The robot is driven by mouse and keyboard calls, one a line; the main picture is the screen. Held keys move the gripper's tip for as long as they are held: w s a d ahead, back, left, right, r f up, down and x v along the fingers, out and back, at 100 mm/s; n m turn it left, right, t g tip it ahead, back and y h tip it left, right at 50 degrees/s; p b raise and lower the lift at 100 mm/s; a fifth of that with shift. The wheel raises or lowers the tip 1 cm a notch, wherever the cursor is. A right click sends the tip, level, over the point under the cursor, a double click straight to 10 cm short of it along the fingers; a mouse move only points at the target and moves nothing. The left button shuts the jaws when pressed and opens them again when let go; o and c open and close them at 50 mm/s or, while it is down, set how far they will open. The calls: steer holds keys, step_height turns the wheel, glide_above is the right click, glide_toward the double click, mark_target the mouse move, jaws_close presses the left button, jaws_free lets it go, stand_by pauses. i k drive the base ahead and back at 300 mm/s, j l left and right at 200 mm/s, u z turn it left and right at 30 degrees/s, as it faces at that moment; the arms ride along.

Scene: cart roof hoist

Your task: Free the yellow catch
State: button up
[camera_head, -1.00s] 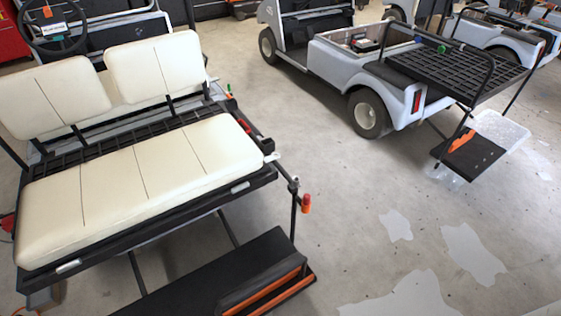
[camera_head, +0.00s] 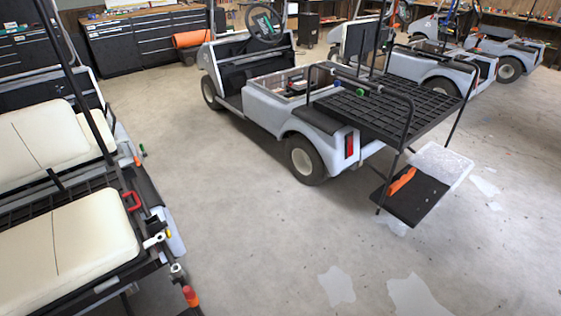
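I cannot make out a yellow catch anywhere in this view. The near cart at the left shows a cream seat cushion (camera_head: 75,240) and a cream backrest (camera_head: 40,140). On its side are a red handle (camera_head: 131,202), a small white fitting (camera_head: 153,241) and an orange-tipped black bar (camera_head: 190,297). The second cart (camera_head: 268,103) stands in the middle with a black grid rack (camera_head: 400,108) at its rear. A green knob (camera_head: 360,92) and a blue knob (camera_head: 338,84) sit by that rack. My gripper is not in view.
A black footplate (camera_head: 418,200) with an orange piece (camera_head: 401,181) juts from the second cart's rear. Black tool cabinets (camera_head: 145,45) and an orange roll (camera_head: 192,38) stand at the back. More carts (camera_head: 510,55) are at upper right. Concrete floor between the carts is clear.

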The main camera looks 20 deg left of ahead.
mark_target(167, 231)
steer(key=i+l+z, duration=0.2)
steer(key=i, duration=0.45)
steer(key=i+l+z, duration=0.2)
steer(key=i, duration=0.5)
steer(key=i+j+u, duration=0.2)
steer(key=i+u, duration=0.6)
steer(key=i, duration=0.15)
steer(key=i+u, duration=0.4)
steer(key=i+l+u, duration=0.4)
steer(key=i+j+u, duration=0.15)
steer(key=i+u, duration=0.2)
steer(key=i, duration=0.65)
steer(key=i+l+u, duration=0.1)
steer(key=i+u, duration=0.25)
steer(key=i, duration=0.6)
steer(key=i+z, duration=0.1)
steer(key=i, duration=0.5)
steer(key=i+j+z, duration=0.1)
steer(key=i, duration=0.5)
steer(key=i+j+z, duration=0.1)
steer(key=i, duration=0.5)
steer(key=i+u, duration=0.2)
steer(key=u, duration=0.2)
steer(key=i+l+u, duration=0.1)
steer(key=u, duration=0.3)
steer(key=i+l+u, duration=0.2)
steer(key=u, duration=0.15)
steer(key=i+u, duration=0.1)
steer(key=u, duration=3.5)
